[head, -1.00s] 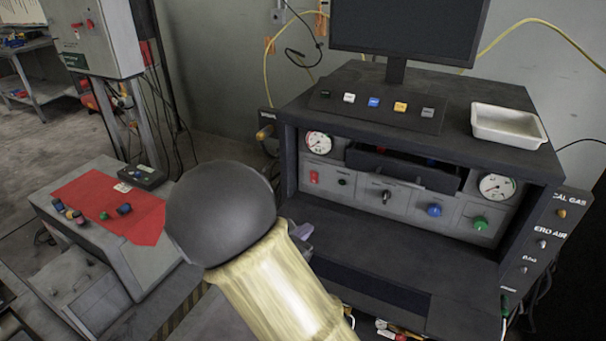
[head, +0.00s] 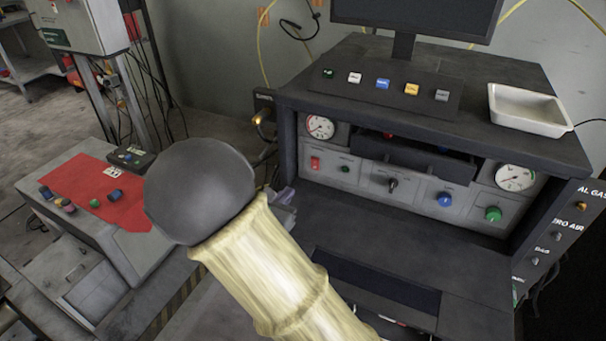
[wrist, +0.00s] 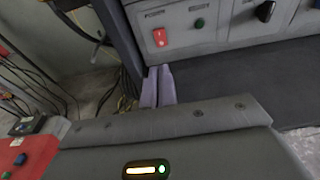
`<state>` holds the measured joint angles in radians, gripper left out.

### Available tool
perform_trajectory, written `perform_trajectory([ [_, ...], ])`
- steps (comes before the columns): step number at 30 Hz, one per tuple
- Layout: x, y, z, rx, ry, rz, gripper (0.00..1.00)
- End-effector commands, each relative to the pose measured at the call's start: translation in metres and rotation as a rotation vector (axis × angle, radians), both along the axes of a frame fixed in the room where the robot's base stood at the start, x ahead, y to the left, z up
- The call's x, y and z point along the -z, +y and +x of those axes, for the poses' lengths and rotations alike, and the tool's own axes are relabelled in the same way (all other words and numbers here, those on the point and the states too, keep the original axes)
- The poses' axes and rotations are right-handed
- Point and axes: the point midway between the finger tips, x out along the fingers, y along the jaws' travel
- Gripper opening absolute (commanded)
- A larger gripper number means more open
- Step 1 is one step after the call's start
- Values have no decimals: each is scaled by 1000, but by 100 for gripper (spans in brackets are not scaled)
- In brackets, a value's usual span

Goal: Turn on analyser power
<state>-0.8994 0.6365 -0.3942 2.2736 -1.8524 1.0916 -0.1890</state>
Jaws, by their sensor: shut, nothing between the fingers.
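The analyser (head: 420,95) is a dark cabinet with a grey control panel in the head view. A red rocker switch (head: 315,163) sits at the panel's left end; it also shows in the wrist view (wrist: 160,37). A small round indicator (head: 345,169) to its right looks green, and shows green in the wrist view (wrist: 199,23). My gripper (wrist: 157,72) has its lavender fingers together, empty, below and apart from the red switch. In the head view my arm hides most of the gripper; only a bit of lavender finger (head: 285,196) shows.
A dark knob (head: 392,185), a blue knob (head: 445,200) and a green knob (head: 493,214) are further right. A dark monitor (head: 415,18) and white tray (head: 530,112) stand on top. A red mat (head: 105,195) lies on a bench at left. The shelf before the panel is mostly clear.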

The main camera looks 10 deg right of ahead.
Motion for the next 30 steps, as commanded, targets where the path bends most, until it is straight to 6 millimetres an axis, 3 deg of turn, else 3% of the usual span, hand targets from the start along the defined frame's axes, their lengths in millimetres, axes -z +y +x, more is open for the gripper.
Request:
perform_trajectory([
  [5,3,-14,14,9,0,-1,0],
  [19,17,-64,79,13,1,-2,0],
  [24,12,-78,100,11,-1,-1,0],
  [30,12,-85,110,9,0,0,0],
])
